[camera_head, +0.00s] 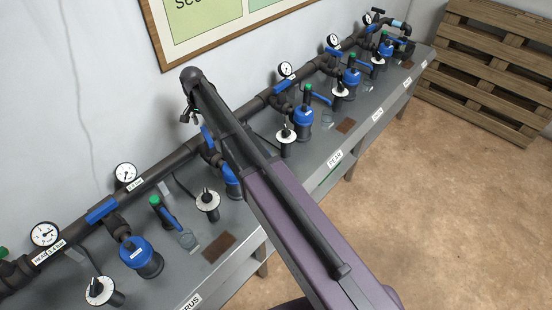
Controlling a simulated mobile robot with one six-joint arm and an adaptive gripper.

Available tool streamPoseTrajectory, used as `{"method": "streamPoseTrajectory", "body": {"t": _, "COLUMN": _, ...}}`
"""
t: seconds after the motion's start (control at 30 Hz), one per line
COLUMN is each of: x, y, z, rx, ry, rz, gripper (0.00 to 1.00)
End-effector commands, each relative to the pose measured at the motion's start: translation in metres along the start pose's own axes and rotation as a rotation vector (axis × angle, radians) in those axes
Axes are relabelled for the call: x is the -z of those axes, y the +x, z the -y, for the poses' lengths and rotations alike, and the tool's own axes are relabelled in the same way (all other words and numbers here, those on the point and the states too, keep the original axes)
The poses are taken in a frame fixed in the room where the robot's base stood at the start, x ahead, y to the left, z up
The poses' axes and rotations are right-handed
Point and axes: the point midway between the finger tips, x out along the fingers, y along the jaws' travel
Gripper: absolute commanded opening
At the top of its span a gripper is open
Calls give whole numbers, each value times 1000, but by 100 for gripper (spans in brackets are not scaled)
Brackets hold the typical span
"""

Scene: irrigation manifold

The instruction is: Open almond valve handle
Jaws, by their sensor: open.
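My gripper (189,115) is at the far end of my dark arm, near the wall and just above the long grey pipe (165,162). It is small in the picture, with its jaws apart and nothing seen between them. Blue valve handles lie along the pipe: one at left (102,212), one (207,136) partly behind my arm just below my gripper, one right of my arm (284,87), and others farther right. I cannot read the word almond on any label, so I cannot tell which handle is the almond one.
The grey bench (335,145) carries blue filters (141,257), white dials (207,200) and round gauges (126,174). A label reads PEAR (335,158). A framed board (200,20) hangs on the wall. Wooden pallets (490,65) stand at right. The brown floor (420,200) is clear.

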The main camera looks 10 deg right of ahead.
Motion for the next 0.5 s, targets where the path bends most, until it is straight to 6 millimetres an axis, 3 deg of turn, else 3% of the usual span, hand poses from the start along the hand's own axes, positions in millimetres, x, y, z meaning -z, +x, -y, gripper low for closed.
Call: {"method": "streamPoseTrajectory", "body": {"t": 0.5, "x": 0, "y": -48, "z": 0, "rx": 0, "ry": 0, "rz": 0, "gripper": 66}}
